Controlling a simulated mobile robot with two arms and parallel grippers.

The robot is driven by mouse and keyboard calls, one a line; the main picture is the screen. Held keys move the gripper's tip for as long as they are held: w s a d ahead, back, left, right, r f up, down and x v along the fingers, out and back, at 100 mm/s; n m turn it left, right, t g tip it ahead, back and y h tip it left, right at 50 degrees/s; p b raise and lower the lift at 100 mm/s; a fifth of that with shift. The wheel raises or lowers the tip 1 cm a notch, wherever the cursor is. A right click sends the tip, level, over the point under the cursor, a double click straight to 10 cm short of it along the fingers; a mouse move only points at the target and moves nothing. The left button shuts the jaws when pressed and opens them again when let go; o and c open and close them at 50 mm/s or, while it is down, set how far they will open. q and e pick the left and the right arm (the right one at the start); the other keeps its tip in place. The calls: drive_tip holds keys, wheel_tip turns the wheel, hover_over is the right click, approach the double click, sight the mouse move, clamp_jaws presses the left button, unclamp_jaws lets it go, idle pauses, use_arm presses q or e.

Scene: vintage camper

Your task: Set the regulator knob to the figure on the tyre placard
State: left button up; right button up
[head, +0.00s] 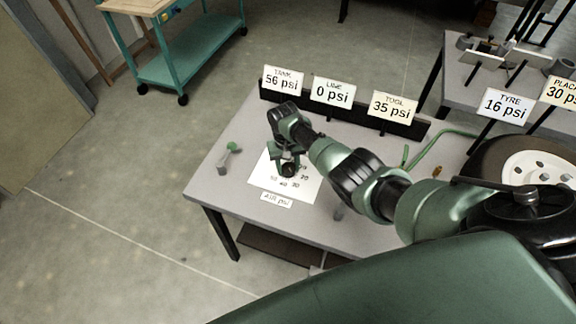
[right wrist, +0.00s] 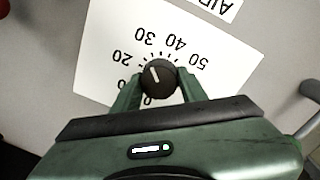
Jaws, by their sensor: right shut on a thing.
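The regulator knob (right wrist: 158,77) is a small dark round knob with a white line, on a white dial card (head: 258,180) on the grey table. My right gripper (right wrist: 158,88) is shut on it, one finger on each side; it reaches down over the card in the head view (head: 288,166). In the right wrist view the white line points roughly toward the 30. The placard (head: 563,93) at the right edge reads 30, partly cut off. The tyre sign (head: 503,106) reads 16 psi. My left gripper is not in view.
Signs along the back of the table read tank (head: 284,80) 56 psi, line (head: 333,92) 0 psi and tool (head: 394,107) 35 psi. A green-topped fitting (head: 231,150) stands left of the card. A wheel (head: 535,170) is at the right.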

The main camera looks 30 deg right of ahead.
sight(287, 167)
drive_tip(key=shift+w+r, duration=0.1)
drive_tip(key=shift+r, duration=0.05)
drive_tip(key=o, duration=1.4)
drive_tip(key=shift+c, duration=0.2)
drive_tip(key=shift+r, duration=0.35)
drive_tip(key=r, duration=0.7)
drive_tip(key=shift+a, duration=0.2)
